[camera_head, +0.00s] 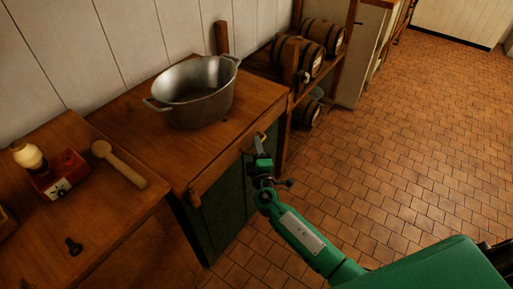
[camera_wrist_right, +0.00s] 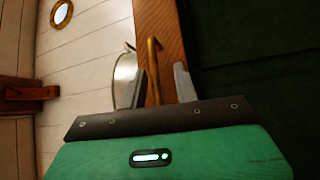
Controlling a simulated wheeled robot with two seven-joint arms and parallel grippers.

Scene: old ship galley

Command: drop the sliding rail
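A wooden counter (camera_head: 150,140) with a dark green front has a wooden bar, seemingly the sliding rail (camera_head: 215,176), along its front edge. My right gripper (camera_head: 261,141) is at the right end of this front edge. In the right wrist view, its two grey fingers (camera_wrist_right: 161,88) stand apart, with a thin brass-coloured bar (camera_wrist_right: 153,65) between them. A gap shows on the bar's right side; contact on the left cannot be told. Whether this bar is part of the rail is unclear. My left gripper is not in view.
A metal pot (camera_head: 195,95) stands on the counter; its rim also shows in the wrist view (camera_wrist_right: 124,80). A wooden mallet (camera_head: 118,165) and a red box (camera_head: 60,177) lie on the nearer left top. Barrels (camera_head: 300,55) sit on a rack behind. The tiled floor (camera_head: 390,150) is clear.

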